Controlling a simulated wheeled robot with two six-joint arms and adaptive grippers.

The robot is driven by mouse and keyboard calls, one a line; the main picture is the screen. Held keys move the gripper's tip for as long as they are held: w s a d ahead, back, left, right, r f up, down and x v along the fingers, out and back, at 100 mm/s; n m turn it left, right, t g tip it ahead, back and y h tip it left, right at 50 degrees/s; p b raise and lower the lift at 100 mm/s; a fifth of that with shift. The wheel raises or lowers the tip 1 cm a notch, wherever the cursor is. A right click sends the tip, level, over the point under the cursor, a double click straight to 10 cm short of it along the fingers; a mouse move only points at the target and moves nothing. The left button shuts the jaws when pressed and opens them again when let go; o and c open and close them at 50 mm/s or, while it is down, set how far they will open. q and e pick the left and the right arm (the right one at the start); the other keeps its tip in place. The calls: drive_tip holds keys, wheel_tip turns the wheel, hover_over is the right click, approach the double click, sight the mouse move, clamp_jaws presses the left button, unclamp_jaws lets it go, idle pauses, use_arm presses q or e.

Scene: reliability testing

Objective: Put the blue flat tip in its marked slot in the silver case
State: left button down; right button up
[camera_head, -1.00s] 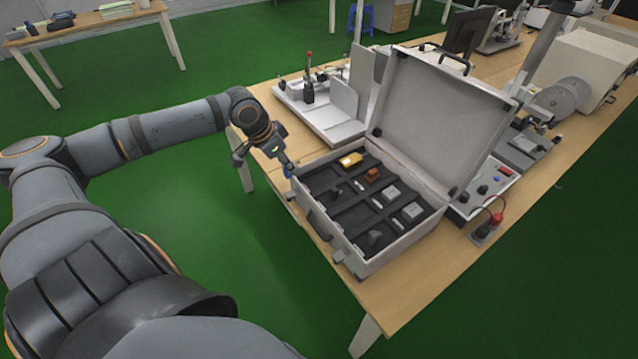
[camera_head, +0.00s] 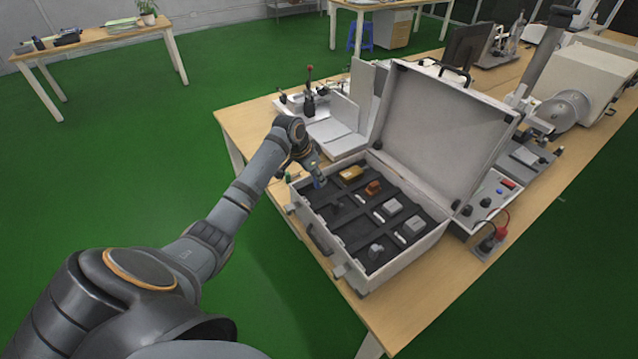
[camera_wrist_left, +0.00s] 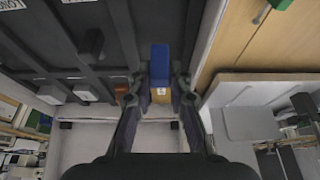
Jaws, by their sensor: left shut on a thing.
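The silver case (camera_head: 408,258) stands open on the wooden table, its lid raised at the back right. Its black insert is divided into compartments. My left gripper (camera_head: 318,181) is over the case's left end, pointing down. It is shut on the blue flat tip (camera_wrist_left: 160,62), which shows upright between the fingers in the left wrist view; only a small bit of the blue flat tip (camera_head: 320,184) shows in the head view. I cannot tell whether the tip touches the insert. The marked slot cannot be made out. My right gripper is out of view.
A yellow block (camera_head: 351,173), an orange-brown block (camera_head: 373,188) and several grey pieces sit in the case. A white device (camera_head: 335,132) stands behind it. A control box (camera_head: 490,195) with a red lead is at the right. The table's front edge is close to the case.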

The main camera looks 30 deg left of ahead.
use_arm(q)
drive_tip(key=f, duration=0.1)
drive_tip(key=f+p, duration=0.1)
drive_tip(key=f, duration=0.1)
drive_tip(key=shift+w+d+f, duration=0.1)
drive_tip(key=shift+w+f, duration=0.05)
drive_tip(key=shift+w, duration=0.05)
drive_tip(key=shift+f, duration=0.2)
drive_tip(key=c, duration=1.3)
unclamp_jaws()
drive_tip(key=shift+f, duration=0.15)
drive_tip(key=shift+o, duration=0.2)
drive_tip(key=v, duration=1.2)
drive_tip(key=shift+b, duration=0.4)
